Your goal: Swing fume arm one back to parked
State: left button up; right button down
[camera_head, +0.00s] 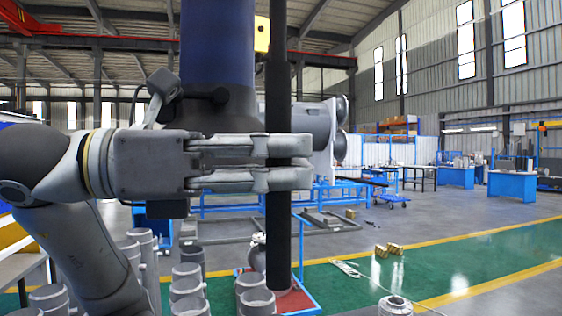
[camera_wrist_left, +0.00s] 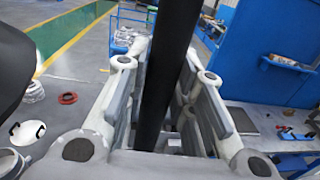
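A thick black upright tube (camera_head: 278,75), which looks like a fume arm, runs down the middle of the head view. My left gripper (camera_head: 296,163) reaches in from the left at mid-height. Its fingers lie across the tube, one side hiding part of it. In the left wrist view the tube (camera_wrist_left: 170,60) passes, slightly tilted, between the fingers of my left gripper (camera_wrist_left: 166,72). Whether both pads press on it is not clear. My right gripper is not in view. No parked spot can be made out.
Several grey pipe pieces (camera_head: 187,285) stand at the lower left. A large dark blue column (camera_head: 217,45) rises behind the gripper. A grey flanged machine part (camera_head: 315,125) is behind the tube. Small yellowish blocks (camera_head: 388,250) lie on the green floor, mostly open to the right.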

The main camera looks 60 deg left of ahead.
pick_arm(q)
jog(key=o, duration=0.4)
jog(key=shift+s, duration=0.1)
jog(key=shift+c, duration=0.2)
jog(key=v, duration=1.2)
